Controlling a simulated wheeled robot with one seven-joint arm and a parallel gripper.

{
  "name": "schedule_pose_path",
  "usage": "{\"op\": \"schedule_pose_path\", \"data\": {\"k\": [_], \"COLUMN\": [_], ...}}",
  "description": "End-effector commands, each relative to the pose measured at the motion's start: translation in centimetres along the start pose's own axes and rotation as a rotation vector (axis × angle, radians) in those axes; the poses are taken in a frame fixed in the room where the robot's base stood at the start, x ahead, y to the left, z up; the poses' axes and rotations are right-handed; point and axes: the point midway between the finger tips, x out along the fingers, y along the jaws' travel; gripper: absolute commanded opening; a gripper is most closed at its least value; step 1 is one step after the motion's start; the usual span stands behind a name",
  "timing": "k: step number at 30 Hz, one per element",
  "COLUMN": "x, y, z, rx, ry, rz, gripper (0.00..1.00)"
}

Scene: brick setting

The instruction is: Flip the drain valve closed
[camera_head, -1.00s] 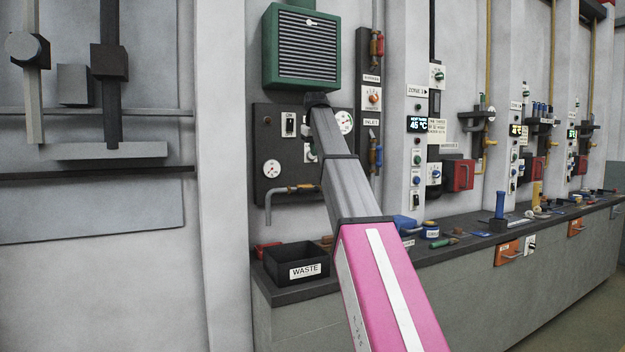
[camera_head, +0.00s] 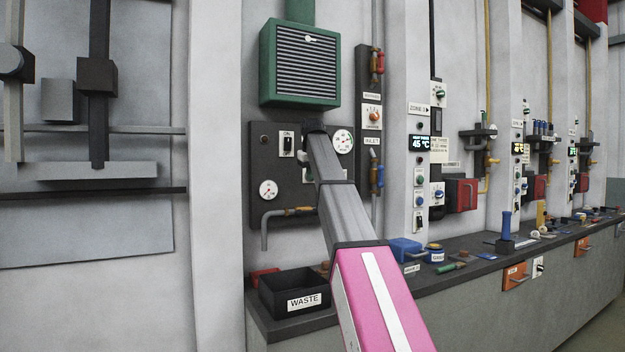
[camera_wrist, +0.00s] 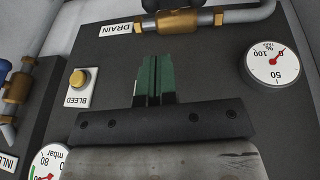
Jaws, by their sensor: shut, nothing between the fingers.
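The drain valve (camera_head: 292,211) is a brass-coloured body on the grey pipe at the bottom of the dark wall panel (camera_head: 262,150). In the wrist view the brass valve body (camera_wrist: 177,21) is at the top edge, beside the DRAIN label (camera_wrist: 122,28). The valve's handle is cut off or unclear there. My gripper (camera_wrist: 155,62) has green fingers, closed together and empty. They are in front of the panel, pointing toward the valve, and appear just short of it in the picture.
A BLEED button (camera_wrist: 77,79) and a round gauge (camera_wrist: 272,62) flank my fingers. Another brass fitting (camera_wrist: 18,85) is on the left pipe. A black WASTE bin (camera_head: 296,292) stands on the bench (camera_head: 440,275) below the panel. A green vent box (camera_head: 300,62) hangs above.

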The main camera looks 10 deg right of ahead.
Motion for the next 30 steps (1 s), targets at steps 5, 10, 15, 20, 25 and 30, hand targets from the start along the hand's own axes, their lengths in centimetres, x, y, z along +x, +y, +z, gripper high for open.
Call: {"op": "schedule_pose_path", "data": {"k": [5,10,15,20,25,30], "x": [3.6,6.7,9.2,10.6,11.1,11.1], "y": [0.0,0.0,0.4,0.8,1.0,1.0], "z": [0.1,0.1,0.6,1.0,1.1,1.1], "rx": [0.0,0.0,0.0,0.0,0.0,0.0], "ry": [-0.002,-0.002,-0.001,-0.002,0.0,0.0], "rz": [-0.001,-0.001,-0.001,-0.001,0.0,0.0], "gripper": [0.0,0.0,0.0,0.0,0.0,0.0]}}
